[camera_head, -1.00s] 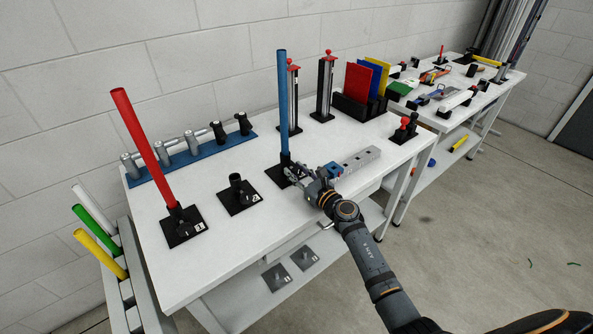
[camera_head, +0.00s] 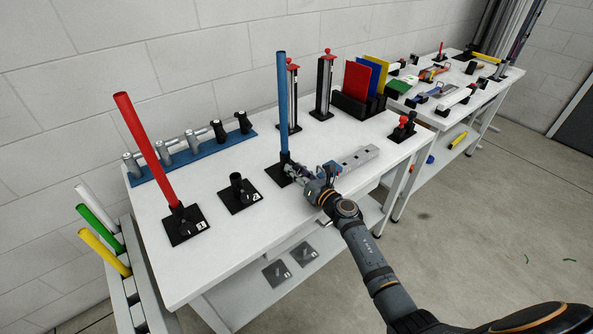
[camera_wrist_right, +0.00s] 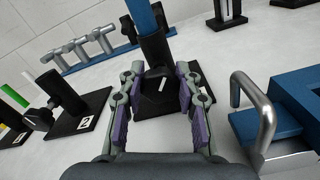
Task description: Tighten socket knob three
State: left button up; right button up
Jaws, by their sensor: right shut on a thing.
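The blue tube (camera_head: 283,105) stands upright in a black socket on a square black base (camera_head: 272,173) at the table's front middle. My right gripper (camera_head: 291,172) reaches this socket from the right. In the right wrist view, its two purple-padded fingers (camera_wrist_right: 155,95) are shut on the socket's dark knob (camera_wrist_right: 160,82), which bears a white line. This socket's number label is hidden. A red tube (camera_head: 146,147) leans in a socket on the left; its label (camera_head: 202,224) looks like 3 but is small. An empty socket (camera_head: 237,186) marked 2 stands between them. My left gripper is out of view.
A blue block and metal bar (camera_head: 357,157) lie just right of my gripper; the block's metal handle (camera_wrist_right: 262,110) is close in the wrist view. A blue rack with several grey and black cylinders (camera_head: 193,146) stands behind. White table (camera_head: 225,240) is clear in front.

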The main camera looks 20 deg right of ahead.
jog(key=o, duration=1.2)
jog(key=shift+c, duration=0.2)
jog(key=v, duration=1.2)
